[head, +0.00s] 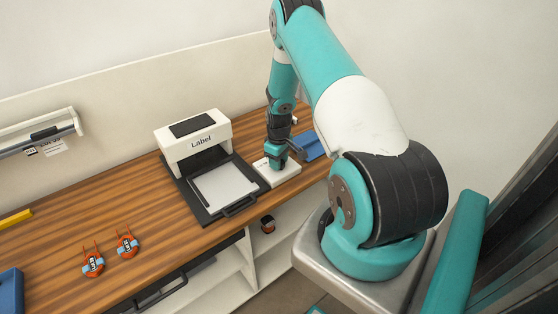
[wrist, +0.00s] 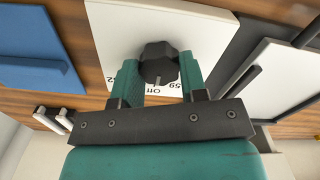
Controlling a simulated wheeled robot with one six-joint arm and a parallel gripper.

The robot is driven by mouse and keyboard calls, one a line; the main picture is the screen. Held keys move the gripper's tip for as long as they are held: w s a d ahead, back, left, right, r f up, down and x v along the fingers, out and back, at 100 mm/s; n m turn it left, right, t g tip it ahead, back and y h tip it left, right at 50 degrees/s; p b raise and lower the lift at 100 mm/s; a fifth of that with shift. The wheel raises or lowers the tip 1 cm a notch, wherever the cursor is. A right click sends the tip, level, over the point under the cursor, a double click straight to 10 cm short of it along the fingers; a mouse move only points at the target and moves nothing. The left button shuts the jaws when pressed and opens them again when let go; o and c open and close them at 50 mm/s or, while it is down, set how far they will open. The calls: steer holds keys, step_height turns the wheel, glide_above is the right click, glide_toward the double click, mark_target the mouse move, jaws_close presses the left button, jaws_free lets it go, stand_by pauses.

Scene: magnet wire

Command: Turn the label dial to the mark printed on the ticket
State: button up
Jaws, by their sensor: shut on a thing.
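The label dial (wrist: 158,62) is a black faceted knob on a white plate (wrist: 112,40). My gripper (wrist: 160,76) has its two teal fingers on either side of the knob and is shut on it. A small grey pointer on the knob faces the printed marks, near "Off" and "59". Another mark at the left is partly hidden by a finger. In the head view the white dial plate (head: 284,176) lies right of the label machine, under my gripper (head: 276,162). No ticket can be picked out with certainty; small print in the head view is unreadable.
The label machine (head: 193,142) with its grey tray (head: 224,190) stands directly left of the dial. A blue item (head: 312,145) lies to the right. Two orange-and-black coils (head: 93,264) sit on the wooden counter (head: 130,205). A rack with small tags (head: 53,147) is on the left wall.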

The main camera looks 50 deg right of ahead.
steer(key=m+b, duration=0.2)
steer(key=m, duration=0.2)
steer(key=shift+d+m, duration=0.1)
steer(key=shift+m, duration=0.2)
steer(key=shift+m+b, duration=0.85)
steer(key=shift+m, duration=1.15)
steer(key=o, duration=0.9)
steer(key=shift+r, duration=0.1)
